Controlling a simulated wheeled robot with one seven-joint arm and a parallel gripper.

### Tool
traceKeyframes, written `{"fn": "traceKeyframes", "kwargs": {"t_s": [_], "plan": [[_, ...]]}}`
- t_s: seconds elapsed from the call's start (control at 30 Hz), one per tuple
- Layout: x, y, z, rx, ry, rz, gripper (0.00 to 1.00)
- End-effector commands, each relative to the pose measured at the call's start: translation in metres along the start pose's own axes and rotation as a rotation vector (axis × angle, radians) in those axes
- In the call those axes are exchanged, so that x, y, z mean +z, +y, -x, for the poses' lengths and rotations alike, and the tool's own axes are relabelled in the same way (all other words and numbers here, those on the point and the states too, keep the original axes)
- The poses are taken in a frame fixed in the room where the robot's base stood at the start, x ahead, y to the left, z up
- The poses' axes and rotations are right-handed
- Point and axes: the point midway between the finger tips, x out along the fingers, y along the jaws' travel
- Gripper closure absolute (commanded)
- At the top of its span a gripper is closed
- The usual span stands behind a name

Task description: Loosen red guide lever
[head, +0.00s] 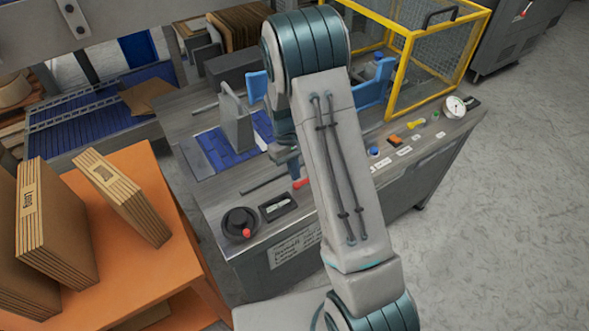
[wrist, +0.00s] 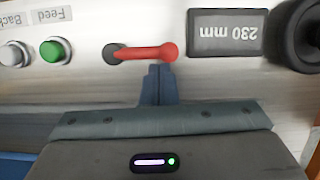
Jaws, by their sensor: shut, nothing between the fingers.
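The red guide lever (wrist: 145,53) lies across the top of the wrist view. Its dark pivot end is at the left and its rounded red end at the right. In the head view a short red part of it (head: 300,183) shows beside my arm. My gripper (wrist: 158,72) is shut, with its blue-grey fingers together and nothing between them. The fingertips are just below the lever, close to its red end; I cannot tell whether they touch it. In the head view my gripper (head: 291,168) is partly hidden by my arm.
A display reading 230 mm (wrist: 225,33) and a black handwheel (wrist: 300,35) are right of the lever. A green button (wrist: 55,50) is on its left. A yellow mesh guard (head: 440,60) stands behind the panel. An orange shelf (head: 150,190) with cartons is at left.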

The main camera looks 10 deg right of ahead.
Motion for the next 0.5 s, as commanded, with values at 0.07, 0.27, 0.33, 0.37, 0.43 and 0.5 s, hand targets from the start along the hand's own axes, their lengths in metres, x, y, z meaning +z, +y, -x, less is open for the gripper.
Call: {"fn": "traceKeyframes", "kwargs": {"t_s": [0.07,0.27,0.33,0.37,0.43,0.5], "plan": [[0.0007,-0.0004,-0.0004,0.003,0.000,0.011,1.00],[0.0024,-0.0010,-0.0008,0.012,-0.001,0.038,1.00],[0.0030,-0.0012,-0.0009,0.015,0.000,0.048,1.00],[0.0032,-0.0014,-0.0009,0.017,0.000,0.053,1.00],[0.0039,-0.0017,-0.0011,0.020,0.000,0.066,1.00],[0.0046,-0.0018,-0.0013,0.025,0.000,0.080,1.00]]}}
